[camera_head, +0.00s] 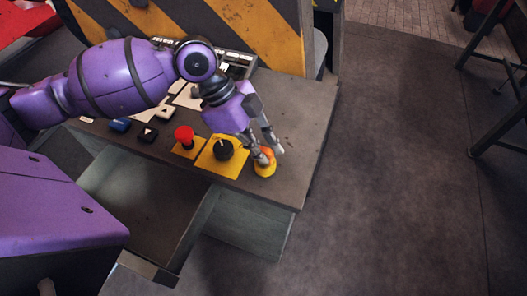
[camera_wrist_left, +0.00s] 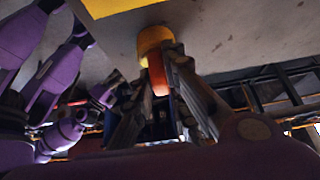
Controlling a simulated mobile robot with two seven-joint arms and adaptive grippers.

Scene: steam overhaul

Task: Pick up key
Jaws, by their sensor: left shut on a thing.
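The key (camera_head: 265,158) looks like an orange piece on a round yellow base (camera_head: 264,172), near the right front corner of the control desk (camera_head: 300,130). My left gripper (camera_head: 271,154) reaches down from the left, its two fingers shut on the orange key. In the left wrist view the orange key (camera_wrist_left: 158,80) sits between the fingertips (camera_wrist_left: 160,70), against the yellow base (camera_wrist_left: 154,39). The fingers hide part of the key, and I cannot tell whether it is still seated in the base. My right gripper is not in view.
A black knob (camera_head: 223,150) on a yellow plate stands close left of the gripper. A red button (camera_head: 184,138) and a blue switch (camera_head: 119,125) are further left. An open drawer (camera_head: 145,210) juts out below the desk. Floor (camera_head: 400,180) right of the desk is clear.

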